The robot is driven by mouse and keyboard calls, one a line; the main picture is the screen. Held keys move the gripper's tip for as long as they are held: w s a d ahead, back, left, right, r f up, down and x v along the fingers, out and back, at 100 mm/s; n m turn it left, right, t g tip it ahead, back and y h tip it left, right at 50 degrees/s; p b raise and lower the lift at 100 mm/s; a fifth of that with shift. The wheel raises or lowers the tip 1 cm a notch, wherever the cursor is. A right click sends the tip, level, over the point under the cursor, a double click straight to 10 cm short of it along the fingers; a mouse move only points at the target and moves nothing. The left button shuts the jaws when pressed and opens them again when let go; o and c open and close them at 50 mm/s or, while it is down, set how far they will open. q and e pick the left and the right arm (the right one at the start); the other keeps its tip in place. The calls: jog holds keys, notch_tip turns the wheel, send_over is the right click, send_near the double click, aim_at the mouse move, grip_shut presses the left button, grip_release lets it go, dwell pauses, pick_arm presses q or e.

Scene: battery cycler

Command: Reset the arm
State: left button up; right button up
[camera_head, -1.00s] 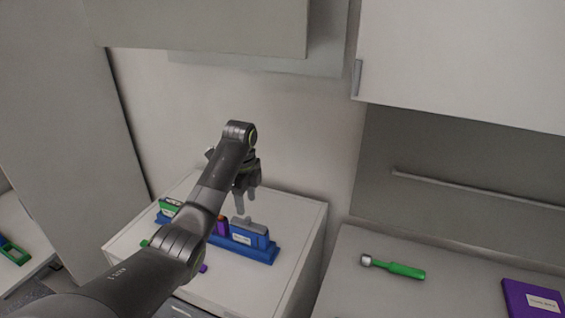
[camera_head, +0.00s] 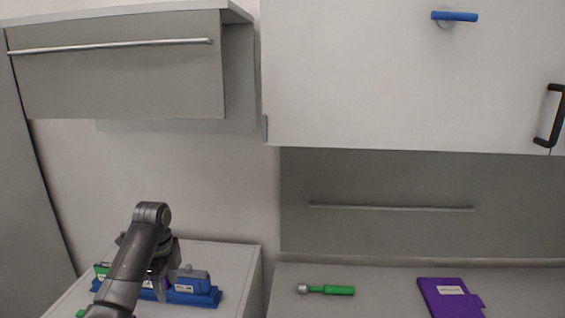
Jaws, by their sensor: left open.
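My left arm comes in from the lower left. Its gripper (camera_head: 166,277) points down in front of the blue rack, partly hidden by my own wrist, and is open. No object shows between its fingers. The blue rack (camera_head: 206,298) stands on the light counter (camera_head: 235,259) and holds a blue labelled block (camera_head: 195,284) and a green block (camera_head: 101,270). My arm hides the middle of the rack. My right gripper is not in view.
A green-handled tool (camera_head: 332,290) and a purple labelled board (camera_head: 445,300) lie on the right counter (camera_head: 385,281). Above are a grey cabinet (camera_head: 120,85) with a long handle and a white cabinet (camera_head: 370,80) with a blue knob (camera_head: 455,16) and black handle (camera_head: 550,117).

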pick_arm(q)
jog(key=s+a+f+n+t, duration=0.15)
jog(key=s+f+n, duration=0.75)
jog(key=s+f, duration=0.9)
jog(key=s+r+n+t+y, duration=0.3)
jog(key=s+n, duration=0.8)
jog(key=s, duration=1.4)
notch_tip(320, 180, down, 33)
jog(key=a+g+h+b, duration=0.2)
jog(key=b, duration=0.6)
jog(key=s+f+b, duration=0.3)
jog(key=s+f, duration=0.4)
jog(key=f, duration=0.3)
jog(key=s+d+f+g+b, duration=0.1)
jog(key=s+f+b, duration=0.2)
jog(key=s+f, duration=0.4)
notch_tip(320, 180, down, 4)
jog(key=shift+s+d, duration=0.25)
jog(key=shift+s, duration=0.1)
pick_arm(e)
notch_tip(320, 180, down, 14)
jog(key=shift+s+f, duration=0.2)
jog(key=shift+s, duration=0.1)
